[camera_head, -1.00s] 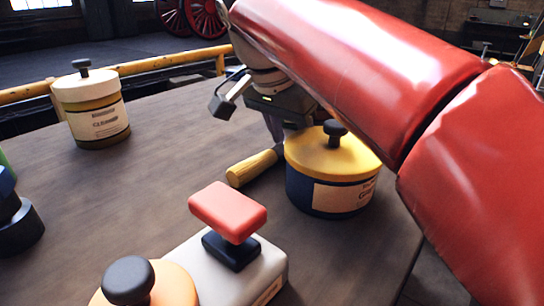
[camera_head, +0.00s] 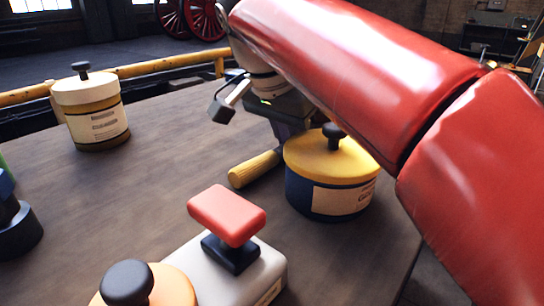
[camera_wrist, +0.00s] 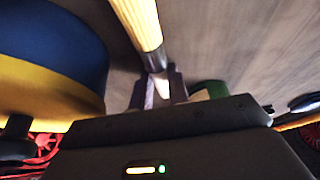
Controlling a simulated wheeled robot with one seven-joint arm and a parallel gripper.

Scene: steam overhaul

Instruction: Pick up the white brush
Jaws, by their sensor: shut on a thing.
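The brush has a ribbed yellow handle (camera_head: 254,169) that lies along the tabletop in the head view, left of the yellow-lidded tin. In the wrist view the handle (camera_wrist: 138,22) runs down to a dark collar, with a pale white part between the fingers. My gripper (camera_wrist: 158,90) is shut on the brush just past the handle. In the head view my arm and the tin hide the fingertips and the brush's far end.
A blue tin with a yellow lid (camera_head: 330,160) stands close beside the gripper. A cream-lidded pot (camera_head: 95,115) is at the back left. A grey block with a red-topped knob (camera_head: 228,215) is in front. The table's left middle is clear.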

